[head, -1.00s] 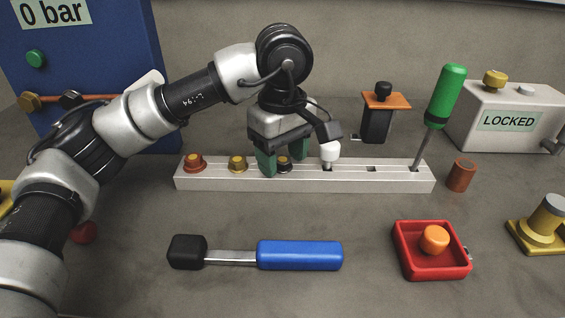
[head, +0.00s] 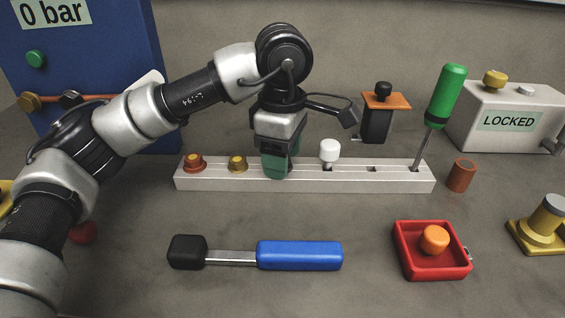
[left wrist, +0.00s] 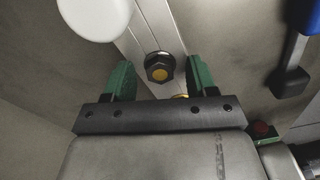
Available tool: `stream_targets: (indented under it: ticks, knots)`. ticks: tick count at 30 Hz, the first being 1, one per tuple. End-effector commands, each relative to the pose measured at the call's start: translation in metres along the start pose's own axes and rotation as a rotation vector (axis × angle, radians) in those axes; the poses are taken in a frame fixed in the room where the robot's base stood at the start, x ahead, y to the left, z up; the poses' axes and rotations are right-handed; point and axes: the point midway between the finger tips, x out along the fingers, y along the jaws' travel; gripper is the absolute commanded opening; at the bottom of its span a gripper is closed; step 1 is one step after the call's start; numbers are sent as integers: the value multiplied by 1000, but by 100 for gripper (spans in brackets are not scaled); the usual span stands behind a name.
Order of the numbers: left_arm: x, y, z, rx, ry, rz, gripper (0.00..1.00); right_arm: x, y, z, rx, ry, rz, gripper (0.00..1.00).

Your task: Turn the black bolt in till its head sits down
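In the left wrist view the green fingers of my left gripper (left wrist: 159,78) stand apart on either side of the bolt head, with a gap on each side. How far the head stands above the bar cannot be told. My right gripper is not in view.
Red (head: 194,163) and yellow (head: 238,163) bolts sit left on the bar; a raised white bolt (head: 330,150) and green screwdriver (head: 446,95) stand right. A blue-handled mallet (head: 300,255) and red tray (head: 403,262) lie in front. Bare table lies between.

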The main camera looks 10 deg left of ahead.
Motion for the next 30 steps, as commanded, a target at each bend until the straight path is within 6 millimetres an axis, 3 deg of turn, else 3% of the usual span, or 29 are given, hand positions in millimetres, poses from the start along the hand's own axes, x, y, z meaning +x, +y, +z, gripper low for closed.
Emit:
stream_targets:
  ticks: [1, 11, 17, 30]
  knots:
    - [0, 0, 0, 1, 0, 0, 50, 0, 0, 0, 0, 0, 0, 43]
    - [0, 0, 0, 1, 0, 0, 0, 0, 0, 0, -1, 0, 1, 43]
    - [0, 0, 0, 81, 0, 0, 0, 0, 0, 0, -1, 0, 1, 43]
    - [1, 0, 0, 715, -1, 0, 0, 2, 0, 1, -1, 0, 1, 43]
